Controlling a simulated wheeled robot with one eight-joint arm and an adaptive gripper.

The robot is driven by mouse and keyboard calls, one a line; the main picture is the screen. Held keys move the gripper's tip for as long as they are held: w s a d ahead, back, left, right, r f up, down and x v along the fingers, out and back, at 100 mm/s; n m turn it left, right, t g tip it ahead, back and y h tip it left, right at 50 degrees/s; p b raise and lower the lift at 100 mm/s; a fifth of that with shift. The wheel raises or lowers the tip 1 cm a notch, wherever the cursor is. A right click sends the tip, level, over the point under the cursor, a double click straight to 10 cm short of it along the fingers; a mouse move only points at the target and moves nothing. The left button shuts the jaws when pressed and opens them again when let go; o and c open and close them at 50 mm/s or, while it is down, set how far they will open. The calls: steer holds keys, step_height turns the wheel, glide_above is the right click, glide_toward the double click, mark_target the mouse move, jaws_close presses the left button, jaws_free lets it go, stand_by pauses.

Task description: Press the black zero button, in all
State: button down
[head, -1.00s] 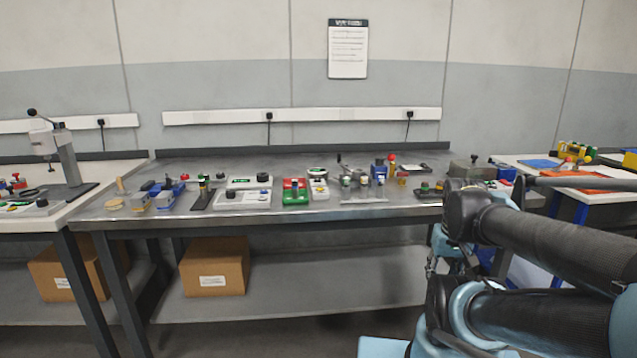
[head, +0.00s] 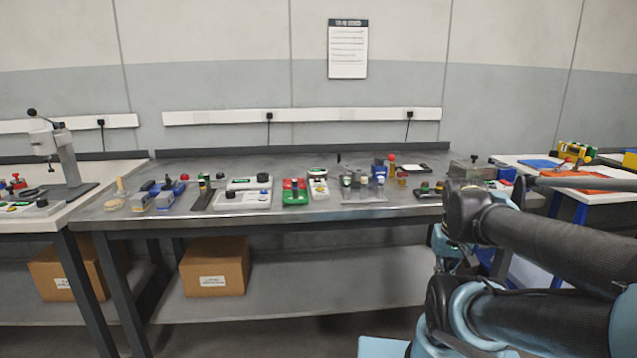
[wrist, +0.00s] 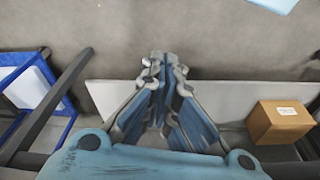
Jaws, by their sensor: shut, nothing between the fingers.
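Several small devices with buttons and knobs stand on the grey metal bench (head: 330,213) in the head view. A white device with a dark display and a black knob or button (head: 249,184) is left of the middle. Another pale box (head: 243,201) is in front of it, with a dark round part on top. The labels are too small to read, so I cannot tell which part is the black zero button. My gripper (wrist: 160,62) is shut and empty in the wrist view, over the floor and lower shelf, apart from the devices. It cannot be made out in the head view.
My arm fills the right of the head view, in front of the bench's right end. A cardboard box (head: 214,267) stands on the lower shelf and also shows in the wrist view (wrist: 280,122). Side tables stand left (head: 30,221) and right (head: 602,191).

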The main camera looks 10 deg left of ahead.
stand_by(0.4)
steer(key=w+a+r+n+t+h, duration=0.1)
steer(key=w+a+r+n+t, duration=0.15)
steer(key=w+r, duration=0.95)
step_height(320, 180, up, 11)
steer(key=n+t, duration=0.5)
steer(key=n, duration=0.1)
glide_above(317, 180)
steer(key=a, duration=0.1)
steer(key=shift+w+f+g+y, duration=0.2)
steer(key=shift+w+g+y, duration=0.05)
steer(key=shift+w+y, duration=0.1)
steer(key=shift+f, duration=0.1)
steer(key=shift+f, duration=4.3)
